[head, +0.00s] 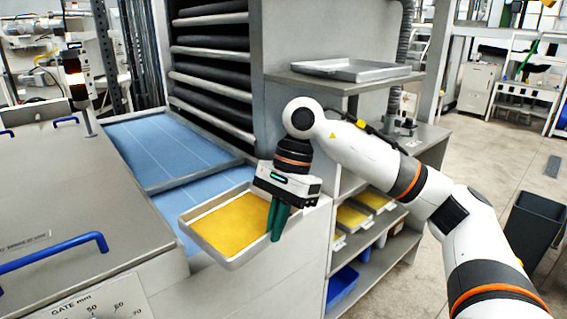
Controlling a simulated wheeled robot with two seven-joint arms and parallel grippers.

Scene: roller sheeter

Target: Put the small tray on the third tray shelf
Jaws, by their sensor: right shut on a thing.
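A small light-grey tray (204,247) with a yellow sheet (232,224) in it shows in the head view, in front of the blue belt. My right gripper (277,222), with dark green fingers, is shut on the tray's right edge. The tray appears held up, slightly tilted in the picture; whether it touches the surface below I cannot tell. The tray shelves (375,244) stand to the right, partly hidden by my right arm. Trays with yellow contents (352,217) lie on an upper shelf there. My left gripper is out of view.
A larger metal tray (350,69) lies on the ledge above the shelves. A blue bin (341,287) sits low in the shelving. The blue belt (165,150) and a grey cover with a blue handle (55,252) are at left. A dark bin (532,235) stands on the floor at right.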

